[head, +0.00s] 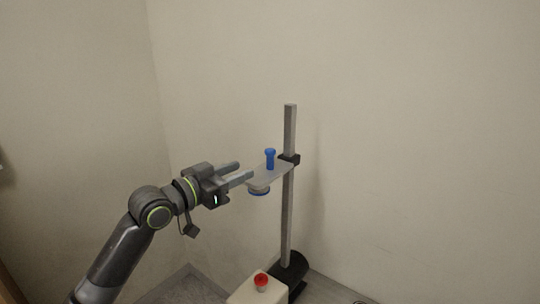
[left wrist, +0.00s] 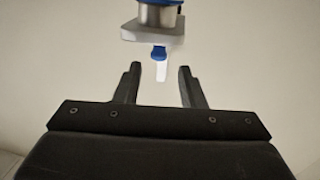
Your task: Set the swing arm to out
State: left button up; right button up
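The swing arm (head: 278,174) is a flat grey plate that reaches out from a black clamp on a tall grey post, toward the front left. A blue upright knob (head: 270,160) stands on it, and a round cup with a blue rim (head: 259,189) hangs under its free end. My left gripper (head: 245,169) is open and empty, its fingers pointing at the plate's free end. In the left wrist view the plate (left wrist: 150,33), the cup (left wrist: 159,14) and a small blue part with a pale end (left wrist: 160,54) show beyond the open fingers (left wrist: 160,70). I see no contact.
The grey post (head: 288,220) rises from a black cylinder (head: 290,270) near the wall. A pale box with a red button (head: 261,280) stands below, in front of the post. Bare walls close the corner behind and left. The air to the right of the post is clear.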

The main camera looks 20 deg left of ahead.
aim_at(270, 158)
pick_arm(q)
jog(key=p+x, duration=0.2)
jog(key=x, duration=0.7)
jog(key=shift+w+d+p, duration=0.1)
jog(key=shift+w+p, duration=0.05)
jog(key=shift+p, duration=0.2)
jog(key=shift+w+d+f, duration=0.1)
jog(key=shift+w+d, duration=0.25)
jog(key=shift+w, duration=0.25)
grip_shut()
